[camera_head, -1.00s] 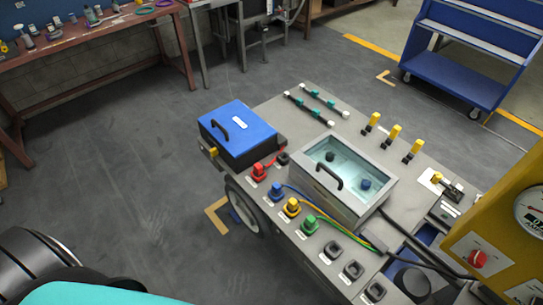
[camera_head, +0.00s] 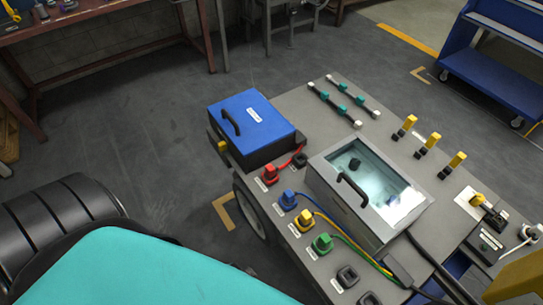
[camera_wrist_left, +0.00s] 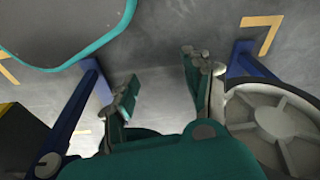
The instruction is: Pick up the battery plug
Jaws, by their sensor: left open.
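A row of coloured plugs stands along the near left edge of the grey chassis top (camera_head: 315,105): a red plug (camera_head: 270,174), a blue plug (camera_head: 288,199), a yellow plug (camera_head: 305,219) and a green plug (camera_head: 322,243). A red cable runs from the red plug towards the blue box (camera_head: 252,120) with a black handle. I cannot tell which plug is the battery plug. My left gripper (camera_wrist_left: 158,78) is open and empty in the left wrist view, above the floor beside a wheel (camera_wrist_left: 275,120). No plug shows between its fingers. My right gripper is not in view.
A grey box with a clear lid (camera_head: 370,185) and handle stands right of the plugs. Several upright yellow-topped parts (camera_head: 428,144) stand behind it. A blue cart (camera_head: 490,65) and a red-brown workbench (camera_head: 110,40) stand farther back.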

